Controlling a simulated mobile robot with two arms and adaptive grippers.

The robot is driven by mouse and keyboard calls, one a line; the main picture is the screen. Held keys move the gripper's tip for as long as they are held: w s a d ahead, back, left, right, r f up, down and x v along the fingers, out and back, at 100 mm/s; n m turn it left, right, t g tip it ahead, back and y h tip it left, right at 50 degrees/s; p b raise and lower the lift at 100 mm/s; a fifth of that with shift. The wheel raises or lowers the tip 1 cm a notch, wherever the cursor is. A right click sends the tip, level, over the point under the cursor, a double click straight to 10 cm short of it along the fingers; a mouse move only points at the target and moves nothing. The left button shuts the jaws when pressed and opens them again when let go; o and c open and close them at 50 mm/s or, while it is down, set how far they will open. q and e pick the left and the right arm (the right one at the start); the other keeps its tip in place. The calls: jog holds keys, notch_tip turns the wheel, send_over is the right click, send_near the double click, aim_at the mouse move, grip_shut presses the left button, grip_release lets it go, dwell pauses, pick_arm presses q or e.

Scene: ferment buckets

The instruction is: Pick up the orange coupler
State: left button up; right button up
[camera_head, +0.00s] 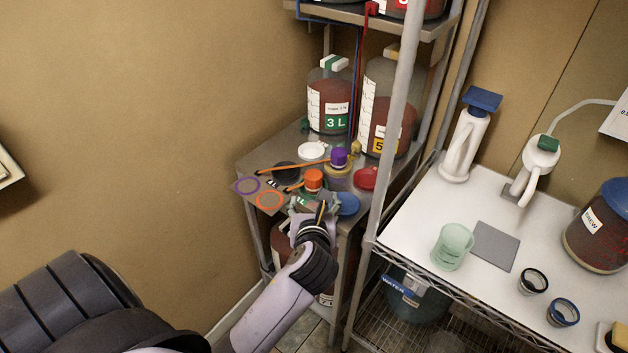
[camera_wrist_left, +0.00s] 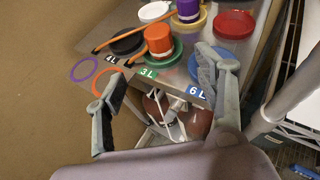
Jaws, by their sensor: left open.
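The orange coupler (camera_head: 313,180) stands upright on the small metal shelf, and it shows at the top middle of the left wrist view (camera_wrist_left: 159,40). It seems to stand on a green disc (camera_wrist_left: 165,52). My left gripper (camera_head: 318,207) is at the shelf's front edge, just short of the coupler and apart from it. In the left wrist view its two fingers (camera_wrist_left: 160,75) are spread wide and empty, with the coupler beyond them. My right gripper is not in view.
A purple coupler (camera_head: 338,156) stands behind the orange one. Red (camera_head: 366,178) and blue (camera_head: 347,204) discs lie to the right. Orange sticks (camera_head: 292,165) lie on the left. A rack post (camera_head: 389,130) rises close to the right. Filled jugs (camera_head: 330,103) stand behind.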

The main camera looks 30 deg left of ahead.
aim_at(313, 179)
pick_arm(q)
jog(key=p+x, duration=0.1)
jog(key=x, duration=0.9)
jog(key=shift+w+a, duration=0.1)
jog(key=shift+r+p+x, duration=0.15)
jog(key=shift+p+x, duration=0.15)
jog(key=shift+x, duration=1.05)
jog(key=shift+r+p+x, duration=0.15)
jog(key=shift+p+x, duration=0.1)
jog(key=shift+x, duration=1.1)
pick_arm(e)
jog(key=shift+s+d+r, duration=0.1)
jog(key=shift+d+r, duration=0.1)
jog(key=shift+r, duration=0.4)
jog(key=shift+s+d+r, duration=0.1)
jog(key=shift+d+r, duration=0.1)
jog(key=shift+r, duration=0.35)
pick_arm(q)
jog(key=shift+c, duration=0.4)
jog(key=shift+a, duration=0.1)
jog(key=c, duration=1.3)
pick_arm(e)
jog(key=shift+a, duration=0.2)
